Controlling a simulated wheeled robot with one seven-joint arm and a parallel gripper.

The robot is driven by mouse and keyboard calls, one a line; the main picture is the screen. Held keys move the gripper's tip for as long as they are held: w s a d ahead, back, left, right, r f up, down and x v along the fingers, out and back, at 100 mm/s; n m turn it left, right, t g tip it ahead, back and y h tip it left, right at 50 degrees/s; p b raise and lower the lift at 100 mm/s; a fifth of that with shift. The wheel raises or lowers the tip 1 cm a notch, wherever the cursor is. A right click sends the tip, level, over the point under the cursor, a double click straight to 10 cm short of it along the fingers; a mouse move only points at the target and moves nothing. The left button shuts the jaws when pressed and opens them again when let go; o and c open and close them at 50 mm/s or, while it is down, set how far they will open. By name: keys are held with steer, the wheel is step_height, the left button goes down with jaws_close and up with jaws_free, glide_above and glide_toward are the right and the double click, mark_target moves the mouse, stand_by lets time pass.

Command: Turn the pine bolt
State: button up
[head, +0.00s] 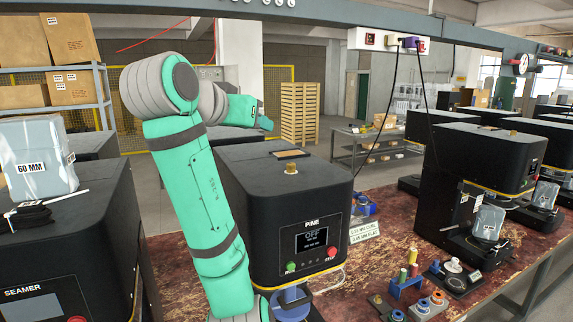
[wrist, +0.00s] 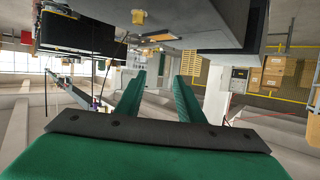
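The machine labelled PINE (head: 290,225) stands on the bench in the middle of the head view, its display reading OFF. A brass bolt (head: 291,168) stands upright on its flat black top. My gripper (head: 267,123) is above and left of the bolt in the head view, apart from it and partly hidden by my arm. In the wrist view, which is upside down, the two green fingers of my gripper (wrist: 160,85) are apart with nothing between them. A small brass piece (wrist: 138,16), apparently the bolt, shows at the top, outside the fingers.
A tan plate (head: 291,154) lies behind the bolt. More black machines (head: 485,165) stand at right. An overhead rail (head: 330,15) with hanging cables crosses above.

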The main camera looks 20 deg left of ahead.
mark_target(289, 164)
steer(key=f+m+h, duration=0.1)
steer(key=f, duration=0.1)
steer(key=s+d+f+m+h, duration=0.1)
steer(key=f, duration=0.1)
steer(key=s+d+f+m+h, duration=0.1)
steer(key=f+h, duration=0.1)
steer(key=shift+f+g, duration=0.25)
steer(key=shift+g, duration=0.15)
steer(key=shift+w+f, duration=0.1)
steer(key=x, duration=0.8)
steer(key=shift+w+d+f, duration=0.1)
steer(key=shift+w+d, duration=0.15)
steer(key=shift+w, duration=0.05)
steer(key=shift+x, duration=0.9)
steer(key=shift+a+f, duration=0.1)
jaws_close()
